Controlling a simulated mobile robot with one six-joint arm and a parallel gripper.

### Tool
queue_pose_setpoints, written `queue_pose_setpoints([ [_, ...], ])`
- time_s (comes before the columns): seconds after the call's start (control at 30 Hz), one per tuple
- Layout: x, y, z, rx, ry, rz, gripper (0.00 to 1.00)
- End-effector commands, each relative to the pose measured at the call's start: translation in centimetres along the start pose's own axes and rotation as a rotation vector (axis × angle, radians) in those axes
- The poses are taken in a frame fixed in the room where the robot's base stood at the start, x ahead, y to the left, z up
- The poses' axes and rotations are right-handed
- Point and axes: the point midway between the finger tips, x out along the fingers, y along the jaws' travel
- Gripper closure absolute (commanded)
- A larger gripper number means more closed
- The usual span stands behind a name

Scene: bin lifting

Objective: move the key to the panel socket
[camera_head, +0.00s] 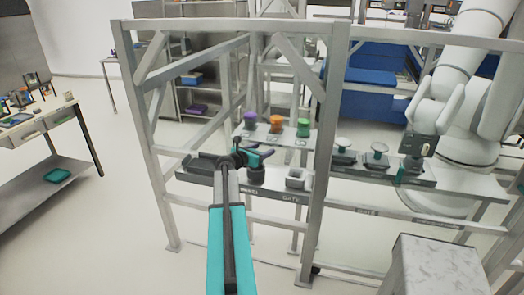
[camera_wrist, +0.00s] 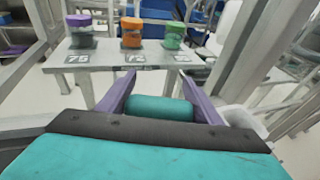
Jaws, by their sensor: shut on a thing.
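My gripper (camera_wrist: 159,92) has purple fingers, one on each side of a teal cylindrical piece, which I take to be the key (camera_wrist: 158,108). The piece lies crosswise between the fingers, close to the dark palm. In the head view my gripper (camera_head: 262,153) is small, at the end of my teal arm, above a grey shelf (camera_head: 222,181) inside the metal frame. A dark round fitting (camera_head: 257,175) stands just below it on that shelf; I cannot tell for sure whether it is the panel socket. The gripper hides part of this area.
Purple (camera_head: 250,121), orange (camera_head: 304,124) and green (camera_head: 302,129) topped jars stand on a numbered rack (camera_head: 270,131) behind. A light grey block (camera_head: 298,178) sits right of the fitting. Frame posts (camera_head: 322,150) bound the opening. Another shelf (camera_head: 385,176) holds dark fixtures at right.

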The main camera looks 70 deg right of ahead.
Motion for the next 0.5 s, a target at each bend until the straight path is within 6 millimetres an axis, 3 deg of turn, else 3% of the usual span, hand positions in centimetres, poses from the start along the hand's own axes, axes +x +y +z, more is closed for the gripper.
queue_pose_setpoints([
  [0.5, 0.15, 0.01, -0.66, 0.000, -0.001, 0.000, 0.74],
])
